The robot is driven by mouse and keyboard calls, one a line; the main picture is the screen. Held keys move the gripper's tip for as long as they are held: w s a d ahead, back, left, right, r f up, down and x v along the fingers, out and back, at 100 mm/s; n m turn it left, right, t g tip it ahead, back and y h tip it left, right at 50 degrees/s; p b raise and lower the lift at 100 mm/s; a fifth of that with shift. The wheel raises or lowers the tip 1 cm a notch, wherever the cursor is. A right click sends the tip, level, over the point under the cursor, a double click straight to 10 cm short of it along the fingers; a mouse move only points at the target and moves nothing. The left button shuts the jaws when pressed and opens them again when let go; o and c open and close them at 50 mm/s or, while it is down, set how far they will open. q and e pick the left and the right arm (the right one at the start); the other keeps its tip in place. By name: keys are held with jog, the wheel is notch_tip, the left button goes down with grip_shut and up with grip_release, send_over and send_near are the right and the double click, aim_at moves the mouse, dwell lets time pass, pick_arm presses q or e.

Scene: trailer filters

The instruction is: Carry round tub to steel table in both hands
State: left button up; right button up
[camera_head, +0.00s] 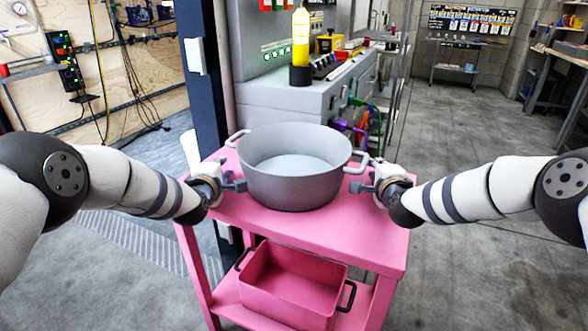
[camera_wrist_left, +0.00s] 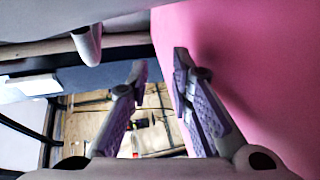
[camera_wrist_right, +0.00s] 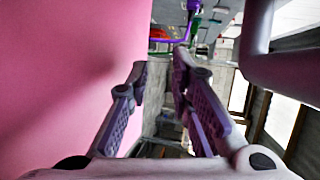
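The round tub (camera_head: 293,187) is a wide grey pot, upright on the pink cart top (camera_head: 350,240). Its left handle (camera_head: 236,139) and right handle (camera_head: 358,163) stick out from the rim. My left gripper (camera_head: 238,183) is open and empty, beside the tub's left wall below its handle. My right gripper (camera_head: 358,186) is open and empty, beside the right wall just below the right handle. In the left wrist view, the fingers (camera_wrist_left: 160,65) are apart with nothing between them. In the right wrist view, the fingers (camera_wrist_right: 160,65) are also apart. I cannot clearly identify the steel table.
A pink bin (camera_head: 293,285) with black handles sits on the cart's lower shelf. Behind the cart stand a dark blue post (camera_head: 206,80) and a grey cabinet (camera_head: 285,100) bearing a yellow bottle (camera_head: 300,40). Open concrete floor (camera_head: 455,130) lies to the right.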

pick_arm(q)
jog(key=shift+w+d, duration=0.15)
jog(key=shift+d, duration=0.3)
pick_arm(e)
jog(key=shift+w+a, duration=0.15)
jog(key=shift+a, duration=0.3)
pick_arm(q)
jog(key=shift+d, duration=0.3)
pick_arm(e)
jog(key=shift+a, duration=0.3)
